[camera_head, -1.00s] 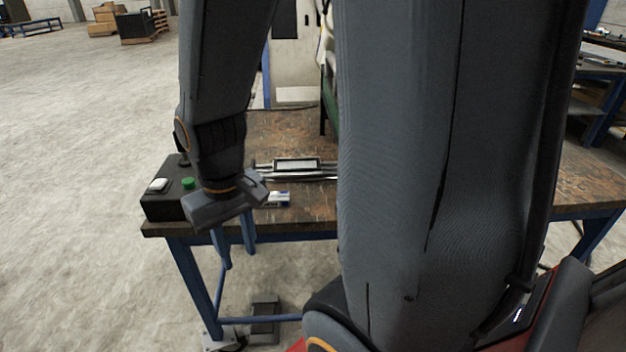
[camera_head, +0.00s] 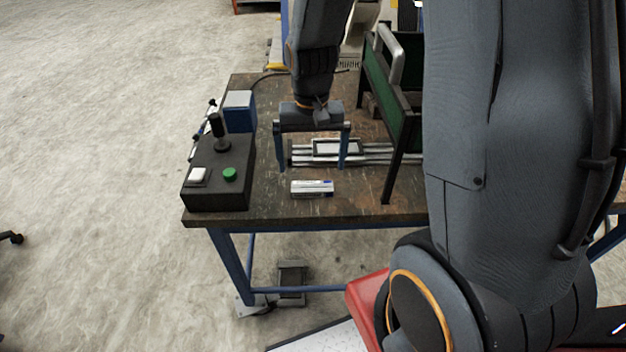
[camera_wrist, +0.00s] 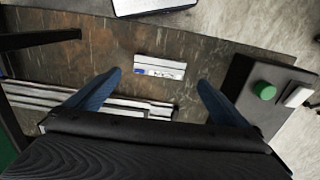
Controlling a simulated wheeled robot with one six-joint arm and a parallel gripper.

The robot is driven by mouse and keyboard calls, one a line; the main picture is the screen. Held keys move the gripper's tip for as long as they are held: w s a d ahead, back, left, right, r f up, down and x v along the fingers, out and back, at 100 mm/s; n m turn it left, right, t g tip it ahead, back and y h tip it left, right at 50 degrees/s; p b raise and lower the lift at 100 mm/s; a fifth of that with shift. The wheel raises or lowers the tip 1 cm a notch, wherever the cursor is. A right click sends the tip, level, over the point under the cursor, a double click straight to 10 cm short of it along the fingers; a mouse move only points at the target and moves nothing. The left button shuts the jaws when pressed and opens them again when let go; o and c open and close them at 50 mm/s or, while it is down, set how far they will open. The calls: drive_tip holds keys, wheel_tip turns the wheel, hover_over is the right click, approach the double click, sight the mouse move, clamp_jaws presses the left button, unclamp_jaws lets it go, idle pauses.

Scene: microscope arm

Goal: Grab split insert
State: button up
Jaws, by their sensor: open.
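The small silver-white block (camera_head: 312,188) with a blue mark at one end appears to be the split insert. It lies flat on the workbench (camera_head: 262,205) near its front edge. It also shows in the wrist view (camera_wrist: 160,67), lying crosswise between the lines of the two fingers and just beyond their tips. My gripper (camera_head: 312,168) is open and empty, with blue fingers pointing down, one on each side. In the head view it hangs above the bench, behind the block and in front of the metal rails. The fingers (camera_wrist: 159,77) do not visibly touch the block.
A black control box (camera_head: 215,185) with a green button, a white button and a joystick stands at the left. Metal rails with a framed plate (camera_head: 338,147) lie behind the block. A dark-legged green frame (camera_head: 400,110) stands to the right. A blue box (camera_head: 239,112) is behind the control box.

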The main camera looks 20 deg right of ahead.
sight(311, 184)
drive_tip(key=shift+w, duration=0.2)
drive_tip(key=shift+f, duration=0.4)
drive_tip(key=shift+w+d+f+p, duration=0.15)
drive_tip(key=shift+f+p, duration=0.45)
drive_tip(key=shift+f, duration=1.2)
drive_tip(key=shift+w+d+f+p, duration=0.1)
drive_tip(key=shift+f+p, duration=0.5)
drive_tip(key=shift+f, duration=1.2)
drive_tip(key=shift+a, duration=0.1)
drive_tip(key=c, duration=1.6)
drive_tip(key=shift+r, duration=0.15)
drive_tip(key=shift+c, duration=0.2)
